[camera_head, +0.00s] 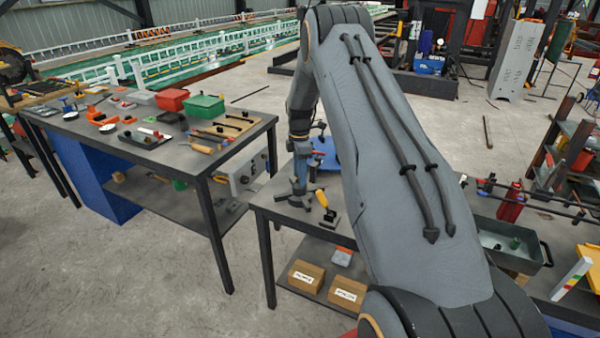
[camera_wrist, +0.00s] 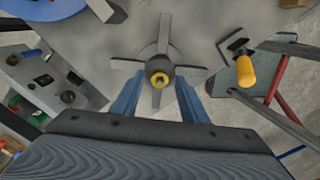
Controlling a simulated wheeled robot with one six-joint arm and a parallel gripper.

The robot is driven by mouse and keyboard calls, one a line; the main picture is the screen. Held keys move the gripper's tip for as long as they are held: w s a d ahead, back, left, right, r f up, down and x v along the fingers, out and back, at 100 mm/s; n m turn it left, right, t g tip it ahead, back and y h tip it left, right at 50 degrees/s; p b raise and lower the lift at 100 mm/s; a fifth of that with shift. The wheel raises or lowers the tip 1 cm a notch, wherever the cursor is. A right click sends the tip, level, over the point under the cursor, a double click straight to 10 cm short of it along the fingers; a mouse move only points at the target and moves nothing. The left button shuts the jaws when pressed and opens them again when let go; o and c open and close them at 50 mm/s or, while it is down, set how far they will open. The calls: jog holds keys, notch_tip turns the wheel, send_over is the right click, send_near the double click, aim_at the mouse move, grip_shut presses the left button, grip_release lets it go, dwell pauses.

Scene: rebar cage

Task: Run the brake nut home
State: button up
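In the wrist view a dark round hub (camera_wrist: 158,69) with a yellow ringed centre sits in the middle of a grey four-armed cross (camera_wrist: 187,71) on the grey bench top. I cannot tell which part is the brake nut. My gripper (camera_wrist: 158,82) points down at the hub with its two blue fingers apart, one on each side, and gaps show between them and the hub. In the head view my gripper (camera_head: 301,190) is low over the near bench; the hub cannot be made out there.
A yellow-handled toggle clamp (camera_wrist: 244,70) stands right of the cross. A blue round part (camera_head: 326,152) lies behind my gripper. Cardboard boxes (camera_head: 348,293) sit on the lower shelf. A second bench (camera_head: 165,150) at left holds tools and bins.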

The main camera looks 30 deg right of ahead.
grip_shut()
jog(key=shift+m+b, duration=0.3)
